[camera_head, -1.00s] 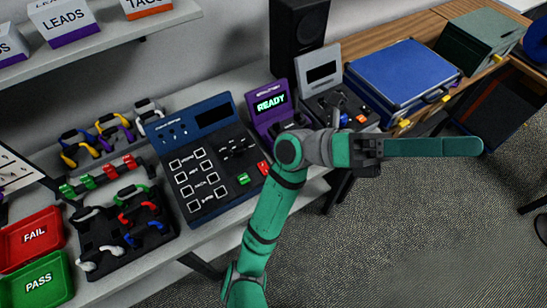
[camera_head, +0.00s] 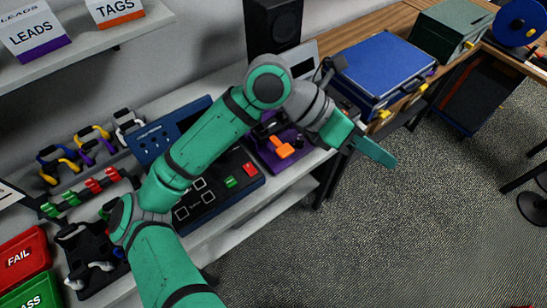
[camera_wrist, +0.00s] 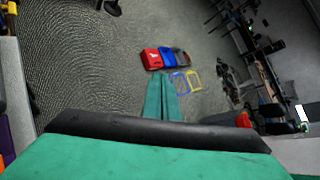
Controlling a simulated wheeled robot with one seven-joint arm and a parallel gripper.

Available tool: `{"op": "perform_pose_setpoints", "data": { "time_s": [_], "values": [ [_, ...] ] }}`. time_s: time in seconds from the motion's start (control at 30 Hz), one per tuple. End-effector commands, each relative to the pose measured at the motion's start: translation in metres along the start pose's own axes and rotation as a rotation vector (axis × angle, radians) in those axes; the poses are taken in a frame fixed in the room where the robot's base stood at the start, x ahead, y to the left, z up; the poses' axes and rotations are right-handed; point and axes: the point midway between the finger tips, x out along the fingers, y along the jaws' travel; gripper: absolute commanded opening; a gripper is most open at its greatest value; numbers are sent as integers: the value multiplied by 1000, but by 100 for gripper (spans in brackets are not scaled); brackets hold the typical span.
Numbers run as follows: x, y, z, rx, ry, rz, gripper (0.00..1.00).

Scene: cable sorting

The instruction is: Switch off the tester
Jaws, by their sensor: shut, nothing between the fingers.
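The blue console (camera_head: 152,140) with white square keys lies on the bench, partly hidden behind my arm. Its green button (camera_head: 231,182) and red button (camera_head: 250,168) show at its right end. The purple unit (camera_head: 270,160) beside it has an orange lever or handle (camera_head: 283,147); its screen is hidden behind my arm. I cannot tell which one is the tester. My gripper (camera_head: 388,158) is shut and empty, out past the bench's front edge over the floor, to the right of the purple unit. In the wrist view its green fingers (camera_wrist: 161,100) lie together, apart from anything.
A blue case (camera_head: 385,65) with yellow latches stands on the bench right of the purple unit, near my gripper. A black speaker (camera_head: 272,28) stands behind. The red FAIL tray (camera_head: 20,262) is at lower left. The carpeted floor right of the bench is open.

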Motion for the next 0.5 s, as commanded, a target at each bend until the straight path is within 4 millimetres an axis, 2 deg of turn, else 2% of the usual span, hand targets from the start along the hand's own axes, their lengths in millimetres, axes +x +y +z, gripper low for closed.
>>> {"op": "perform_pose_setpoints", "data": {
  "time_s": [0.27, 0.5],
  "values": [
    [-37, 56, -44, -32, 242, 266, 0],
    [-91, 97, -84, -85, 450, 494, 0]
  ]
}}
